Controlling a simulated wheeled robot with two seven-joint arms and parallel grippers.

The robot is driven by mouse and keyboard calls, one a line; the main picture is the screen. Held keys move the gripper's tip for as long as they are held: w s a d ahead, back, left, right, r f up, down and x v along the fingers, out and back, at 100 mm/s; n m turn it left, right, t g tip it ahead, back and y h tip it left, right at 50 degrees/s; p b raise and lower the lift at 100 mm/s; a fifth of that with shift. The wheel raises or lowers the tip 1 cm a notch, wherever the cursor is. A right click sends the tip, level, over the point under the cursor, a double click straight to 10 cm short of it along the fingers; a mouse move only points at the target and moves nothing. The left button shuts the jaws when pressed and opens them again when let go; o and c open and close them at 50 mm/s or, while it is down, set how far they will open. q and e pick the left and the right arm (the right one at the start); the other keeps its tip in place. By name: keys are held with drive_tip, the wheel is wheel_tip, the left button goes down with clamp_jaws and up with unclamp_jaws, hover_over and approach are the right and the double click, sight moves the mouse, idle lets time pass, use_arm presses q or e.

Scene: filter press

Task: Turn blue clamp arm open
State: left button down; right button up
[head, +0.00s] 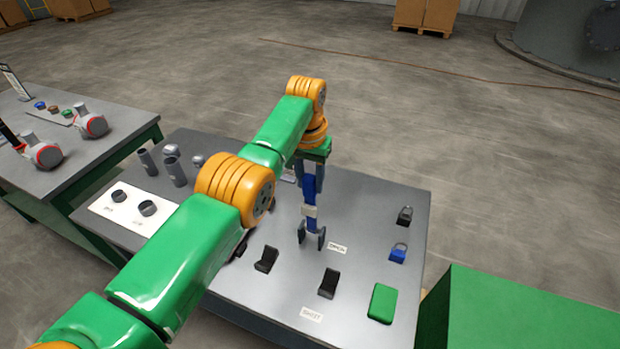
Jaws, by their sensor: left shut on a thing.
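The blue clamp arm (309,190) stands about upright over the grey table, with a pale band below its blue part. Its dark forked bracket (312,238) is at the lower end, near a small white label (337,248). My left gripper (308,178) reaches over from the left and points down, with its fingers shut on the upper part of the blue clamp arm. The gripper and the forearm hide some of the table behind them. My right gripper is not in view.
The grey table (375,190) also bears two black brackets (266,259) (328,283), a green block (382,303), a black padlock (404,215), a blue padlock (398,252) and grey cylinders (174,170). A green box (520,315) stands at the lower right.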

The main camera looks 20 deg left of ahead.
use_arm(q)
drive_tip(key=c, duration=0.8)
unclamp_jaws()
drive_tip(key=o, duration=0.3)
drive_tip(key=shift+w, duration=0.1)
drive_tip(key=shift+w+f, duration=0.1)
drive_tip(key=shift+w, duration=0.05)
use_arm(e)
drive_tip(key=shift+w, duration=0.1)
use_arm(q)
drive_tip(key=r, duration=0.7)
drive_tip(key=shift+s, duration=0.3)
drive_tip(key=shift+d, duration=0.1)
drive_tip(key=shift+w, duration=0.1)
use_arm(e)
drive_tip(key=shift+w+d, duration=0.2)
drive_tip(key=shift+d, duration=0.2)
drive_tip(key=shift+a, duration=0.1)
